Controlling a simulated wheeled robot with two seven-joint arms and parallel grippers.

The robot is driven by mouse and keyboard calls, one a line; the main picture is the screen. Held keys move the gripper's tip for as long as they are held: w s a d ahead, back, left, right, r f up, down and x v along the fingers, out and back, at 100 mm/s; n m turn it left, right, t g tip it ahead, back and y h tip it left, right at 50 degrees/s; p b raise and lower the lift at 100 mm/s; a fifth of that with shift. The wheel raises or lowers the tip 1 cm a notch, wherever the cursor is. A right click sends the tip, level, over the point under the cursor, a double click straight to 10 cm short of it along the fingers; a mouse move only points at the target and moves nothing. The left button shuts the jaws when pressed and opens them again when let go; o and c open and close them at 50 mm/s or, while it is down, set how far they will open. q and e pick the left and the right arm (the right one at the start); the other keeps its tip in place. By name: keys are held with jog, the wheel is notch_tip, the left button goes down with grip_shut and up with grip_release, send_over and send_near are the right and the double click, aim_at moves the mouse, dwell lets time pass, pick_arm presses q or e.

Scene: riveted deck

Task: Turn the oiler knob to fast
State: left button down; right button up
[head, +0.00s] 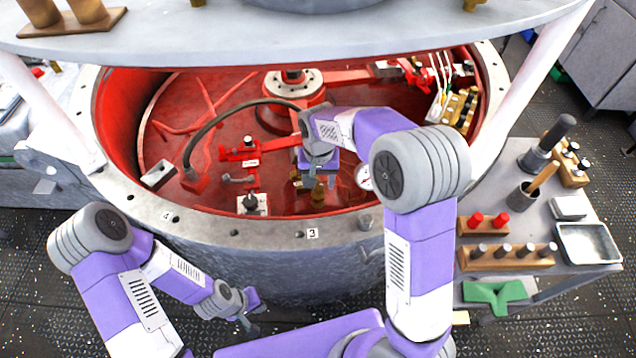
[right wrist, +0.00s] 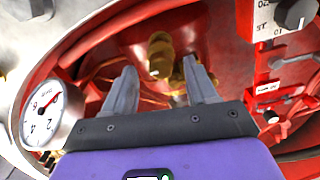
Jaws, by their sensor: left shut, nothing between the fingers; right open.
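A black knob (head: 250,202) stands on a pale marked plate inside the red ring well. It also shows in the right wrist view (right wrist: 293,14), top right, with only part of its markings legible. A brass fitting (right wrist: 160,52) shows beyond and between the fingertips of my right gripper (right wrist: 160,78). I cannot tell which of these is the oiler knob. My right gripper (head: 313,182) is open, low in the well, to the right of the black knob. Its fingers look empty; contact is unclear. My left gripper (head: 250,322) is shut and empty, outside the well.
A pressure gauge (head: 363,177) sits close right of my right gripper. A black hose (head: 222,117) arches over the well. The grey rim (head: 262,229) and overhead plate (head: 300,30) bound the opening. A tool cart (head: 505,190) stands at right.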

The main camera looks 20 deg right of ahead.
jog(key=shift+f, duration=0.85)
jog(key=shift+w, duration=0.1)
jog(key=c, duration=1.1)
jog(key=shift+o, duration=0.2)
